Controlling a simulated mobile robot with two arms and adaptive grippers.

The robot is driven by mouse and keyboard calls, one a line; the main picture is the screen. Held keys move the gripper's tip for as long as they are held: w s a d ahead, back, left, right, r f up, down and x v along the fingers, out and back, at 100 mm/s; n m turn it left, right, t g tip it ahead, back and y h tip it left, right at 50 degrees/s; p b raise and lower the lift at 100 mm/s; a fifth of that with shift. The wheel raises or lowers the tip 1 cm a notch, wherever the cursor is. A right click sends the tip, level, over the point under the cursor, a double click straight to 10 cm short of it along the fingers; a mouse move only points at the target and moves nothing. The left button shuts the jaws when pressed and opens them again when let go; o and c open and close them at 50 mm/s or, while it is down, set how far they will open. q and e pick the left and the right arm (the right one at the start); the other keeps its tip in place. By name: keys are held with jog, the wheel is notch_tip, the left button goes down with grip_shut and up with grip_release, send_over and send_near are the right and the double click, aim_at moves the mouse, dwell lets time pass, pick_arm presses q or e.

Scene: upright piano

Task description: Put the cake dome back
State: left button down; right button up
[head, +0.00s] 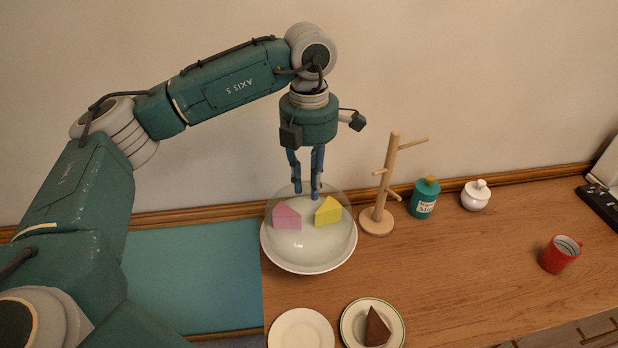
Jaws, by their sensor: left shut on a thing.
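A clear cake dome (309,245) stands over a white round plate (288,266), and a pink cake slice (287,216) and a yellow cake slice (328,211) show through it. My left gripper (307,194) points down at the top of the dome and is shut on it, at what looks like its knob. The fingers hide the knob. Whether the dome's rim touches the plate all round is hard to tell. My right gripper is not in view.
A wooden mug tree (377,220) stands close right of the dome. Beyond are a teal jar (424,198), a white lidded pot (475,196) and a red mug (560,254). In front are an empty plate (301,331) and a plate (347,325) with a brown slice (376,327).

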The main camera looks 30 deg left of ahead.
pick_arm(q)
jog(key=shift+f, duration=0.15)
jog(key=c, duration=1.5)
grip_release()
jog(key=shift+r, duration=0.65)
notch_tip(320, 180, up, 5)
jog(key=shift+r+b, duration=0.1)
jog(key=shift+b, duration=0.85)
notch_tip(320, 180, up, 6)
jog(key=shift+f+p, duration=0.1)
jog(key=shift+p, duration=0.3)
